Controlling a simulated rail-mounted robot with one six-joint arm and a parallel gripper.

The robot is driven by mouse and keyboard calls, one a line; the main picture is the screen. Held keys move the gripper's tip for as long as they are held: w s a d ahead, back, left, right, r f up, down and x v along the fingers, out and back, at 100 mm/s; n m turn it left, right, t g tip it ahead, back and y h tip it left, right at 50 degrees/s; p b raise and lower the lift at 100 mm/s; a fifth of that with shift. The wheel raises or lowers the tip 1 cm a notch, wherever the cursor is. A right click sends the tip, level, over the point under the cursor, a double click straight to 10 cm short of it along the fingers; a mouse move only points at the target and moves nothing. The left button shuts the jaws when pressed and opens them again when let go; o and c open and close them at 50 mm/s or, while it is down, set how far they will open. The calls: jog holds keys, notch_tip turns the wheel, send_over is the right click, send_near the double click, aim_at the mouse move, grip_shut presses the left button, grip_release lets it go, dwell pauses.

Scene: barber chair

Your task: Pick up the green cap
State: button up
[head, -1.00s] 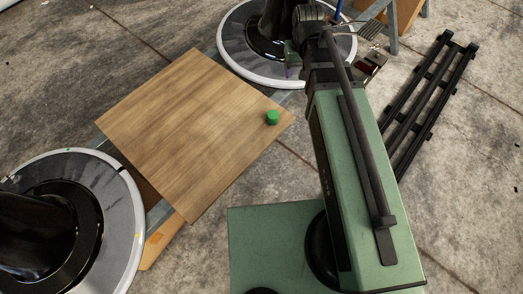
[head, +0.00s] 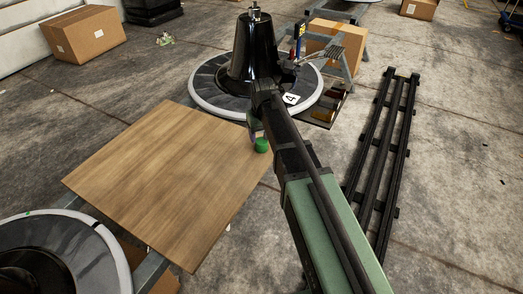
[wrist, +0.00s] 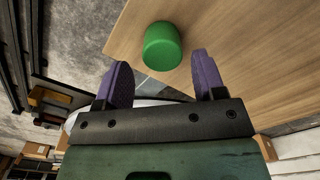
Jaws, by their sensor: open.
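The green cap (head: 261,145) sits on the wooden board (head: 165,180), close to its right edge. In the wrist view the cap (wrist: 162,46) is upright, just beyond the fingertips and roughly between their lines. My gripper (wrist: 158,75) has two purple fingers spread apart with nothing between them. In the head view my gripper (head: 253,134) is largely hidden behind my dark wrist, right beside the cap. I cannot tell its exact height above the board.
A black chair base (head: 252,50) on a round grey disc stands behind the board, and another disc (head: 62,255) is at lower left. A black rail rack (head: 382,160) lies on the floor at right. A cardboard box (head: 84,34) stands at upper left.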

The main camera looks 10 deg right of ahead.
aim_at(262, 142)
notch_tip(262, 142, down, 6)
jog(key=b, duration=0.5)
jog(key=shift+r, duration=0.5)
jog(key=c, duration=0.9)
